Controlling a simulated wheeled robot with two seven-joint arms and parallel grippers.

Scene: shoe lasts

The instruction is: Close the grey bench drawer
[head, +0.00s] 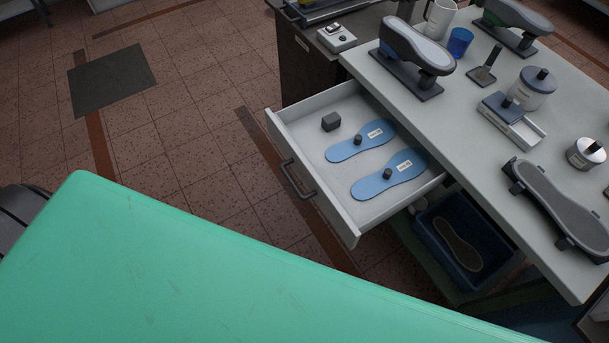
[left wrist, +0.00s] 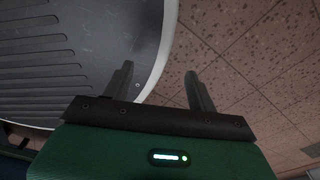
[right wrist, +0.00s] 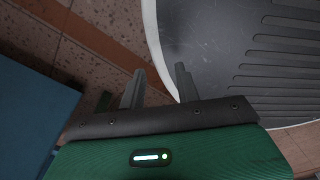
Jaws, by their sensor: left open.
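The grey bench drawer (head: 349,213) is pulled well out of the bench in the head view, with its dark bar handle (head: 297,179) on the front face. Inside lie two blue insoles (head: 345,152) (head: 373,187) with dark knobs and a small dark block (head: 331,121). My left gripper (left wrist: 160,88) is open and empty in the left wrist view, near my own base and the tiled floor. My right gripper (right wrist: 158,82) is open and empty in the right wrist view, also over floor and base. Neither gripper shows in the head view, and both are away from the drawer.
The bench top (head: 461,113) holds shoe lasts (head: 414,50), a blue cup (head: 460,42), a jar (head: 533,88) and a dark-framed sole form (head: 559,205). A blue bin (head: 464,243) sits under the bench. The tiled floor left of the drawer is clear.

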